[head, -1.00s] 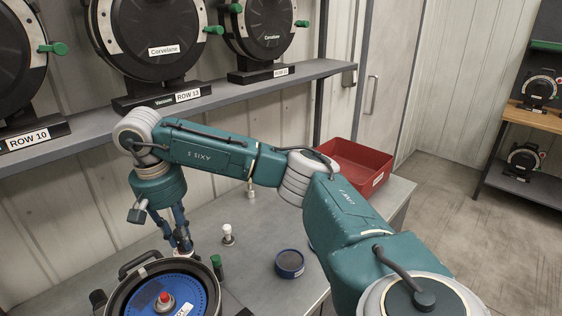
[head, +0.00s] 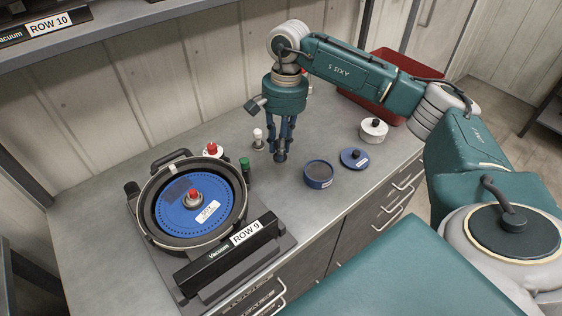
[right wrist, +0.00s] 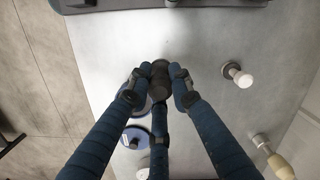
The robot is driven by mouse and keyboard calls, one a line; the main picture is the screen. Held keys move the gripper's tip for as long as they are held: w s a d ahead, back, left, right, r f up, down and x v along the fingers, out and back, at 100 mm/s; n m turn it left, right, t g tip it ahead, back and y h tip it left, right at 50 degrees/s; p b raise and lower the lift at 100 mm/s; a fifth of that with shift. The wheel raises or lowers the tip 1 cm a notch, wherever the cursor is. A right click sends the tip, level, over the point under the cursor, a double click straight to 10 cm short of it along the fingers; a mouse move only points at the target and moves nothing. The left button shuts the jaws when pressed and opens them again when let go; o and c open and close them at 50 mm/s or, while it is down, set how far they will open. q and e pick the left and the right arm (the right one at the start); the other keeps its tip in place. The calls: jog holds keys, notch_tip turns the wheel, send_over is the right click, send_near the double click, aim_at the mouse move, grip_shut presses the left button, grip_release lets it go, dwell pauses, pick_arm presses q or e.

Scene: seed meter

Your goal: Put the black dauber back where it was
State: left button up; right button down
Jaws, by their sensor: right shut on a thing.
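My right gripper (head: 280,155) is over the bench top, right of the seed meter. In the right wrist view its fingers (right wrist: 159,82) are closed around a dark, round-ended piece, which looks like the black dauber (right wrist: 160,77); in the head view the fingers mostly hide it. I cannot tell whether it touches the bench. A white-topped dauber (head: 258,138) stands just left of the gripper, apart from it. A green-topped dauber (head: 245,167) stands beside the meter's right edge. My left gripper is not in view.
The seed meter (head: 157,228) with its blue disc stands at left, its ROW 9 block in front. A blue tin (head: 318,181), a blue lid (head: 362,162), a white container (head: 373,133) and a red bin (head: 365,109) are to the right. Bare bench lies in front of the gripper.

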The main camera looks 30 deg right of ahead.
notch_tip(320, 180, down, 4)
jog(key=shift+r+p, duration=0.15)
jog(key=shift+p, duration=0.2)
notch_tip(320, 180, down, 4)
jog(key=shift+f+p, duration=0.25)
jog(key=shift+p, duration=0.4)
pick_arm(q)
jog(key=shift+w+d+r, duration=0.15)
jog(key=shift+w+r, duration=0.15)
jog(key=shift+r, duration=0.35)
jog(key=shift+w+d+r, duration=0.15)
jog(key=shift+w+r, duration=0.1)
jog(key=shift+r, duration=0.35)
pick_arm(e)
jog(key=shift+f+b, duration=0.2)
jog(key=shift+b, duration=0.1)
jog(key=c, duration=1.6)
grip_release()
jog(key=shift+r, duration=0.1)
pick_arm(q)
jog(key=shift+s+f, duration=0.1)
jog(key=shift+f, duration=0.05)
pick_arm(e)
jog(key=shift+o, duration=0.2)
